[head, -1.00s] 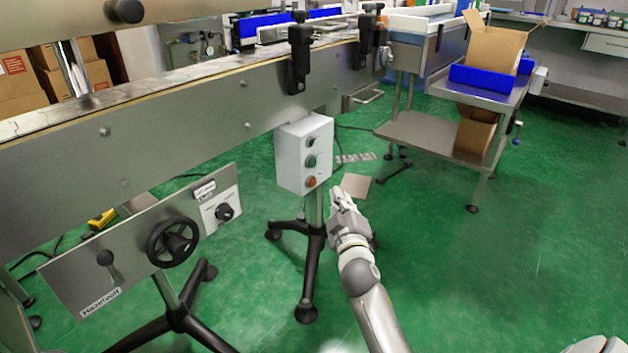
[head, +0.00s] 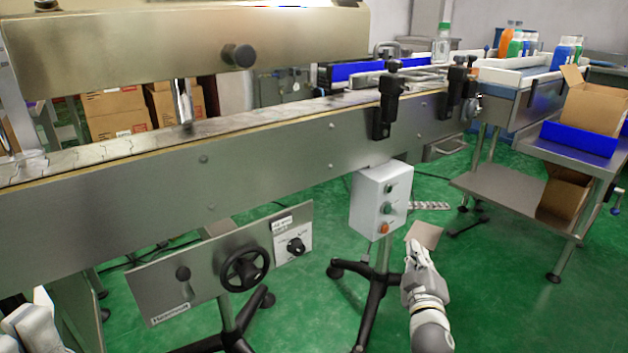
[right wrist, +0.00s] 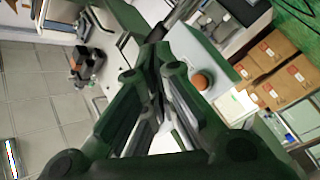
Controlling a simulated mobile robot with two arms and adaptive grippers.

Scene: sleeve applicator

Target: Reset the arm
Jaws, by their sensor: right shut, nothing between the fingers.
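My right gripper (head: 413,248) shows in the head view at the lower right of centre, in front of and below the white control box (head: 367,203). It is shut and holds nothing. In the right wrist view its dark fingers (right wrist: 156,45) meet near the top, and the control box with its orange button (right wrist: 201,82) is beside them, apart from the fingers as far as I can tell. A pale part of my left arm shows at the lower left corner of the head view; its gripper is not visible.
The steel conveyor (head: 270,150) runs across the head view, with a handwheel (head: 245,268) on a panel below it. Black stand legs (head: 372,310) are close to my right arm. A steel side table (head: 500,195) stands at right. Green floor is clear at lower right.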

